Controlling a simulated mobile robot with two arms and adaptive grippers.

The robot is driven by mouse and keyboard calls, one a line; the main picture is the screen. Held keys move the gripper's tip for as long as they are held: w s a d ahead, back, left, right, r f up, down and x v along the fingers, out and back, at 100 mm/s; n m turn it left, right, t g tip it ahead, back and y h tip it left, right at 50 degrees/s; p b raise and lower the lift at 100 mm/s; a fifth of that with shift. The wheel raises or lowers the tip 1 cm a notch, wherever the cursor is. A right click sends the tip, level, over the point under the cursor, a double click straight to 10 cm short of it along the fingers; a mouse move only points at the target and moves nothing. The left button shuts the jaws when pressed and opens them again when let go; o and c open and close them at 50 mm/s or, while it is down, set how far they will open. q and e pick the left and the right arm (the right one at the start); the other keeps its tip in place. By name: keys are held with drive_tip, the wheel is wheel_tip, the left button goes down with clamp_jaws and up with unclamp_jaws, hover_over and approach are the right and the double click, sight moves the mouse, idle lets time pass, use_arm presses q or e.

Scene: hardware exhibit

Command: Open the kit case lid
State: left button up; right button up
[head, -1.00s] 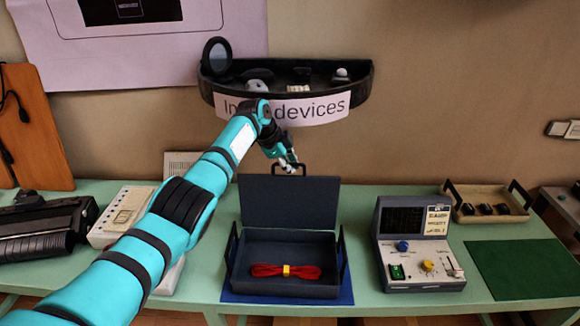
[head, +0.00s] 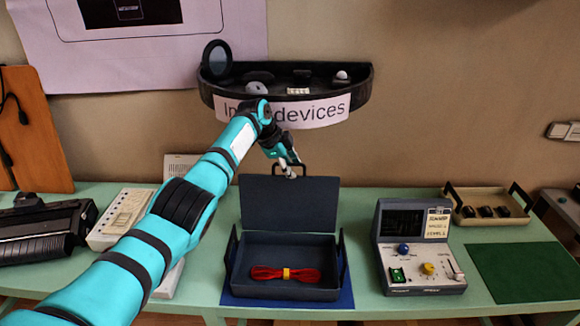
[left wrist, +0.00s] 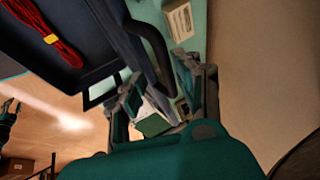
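The dark grey kit case (head: 238,262) stands on a blue mat (head: 345,294) on the green table. Its lid (head: 289,203) stands open and roughly upright at the back. A red cable bundle with a yellow tie (head: 286,274) lies inside. My left gripper (head: 289,170) is at the black handle (head: 305,167) on the lid's top edge. In the left wrist view, the fingers of my left gripper (left wrist: 162,98) are spread apart, with the dark handle bar (left wrist: 152,45) reaching between them. Whether they touch it is unclear.
A grey device with knobs (head: 420,250) stands right of the case, with a green mat (head: 522,271) and a beige tray (head: 488,216) beyond. A wall shelf (head: 362,98) hangs just above my left gripper. A beige device (head: 118,220) stands at the left.

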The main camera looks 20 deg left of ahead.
use_arm(q)
drive_tip(key=v, duration=1.1)
drive_tip(key=shift+a+r, duration=0.2)
drive_tip(key=shift+r, duration=0.15)
drive_tip(key=shift+s, duration=0.1)
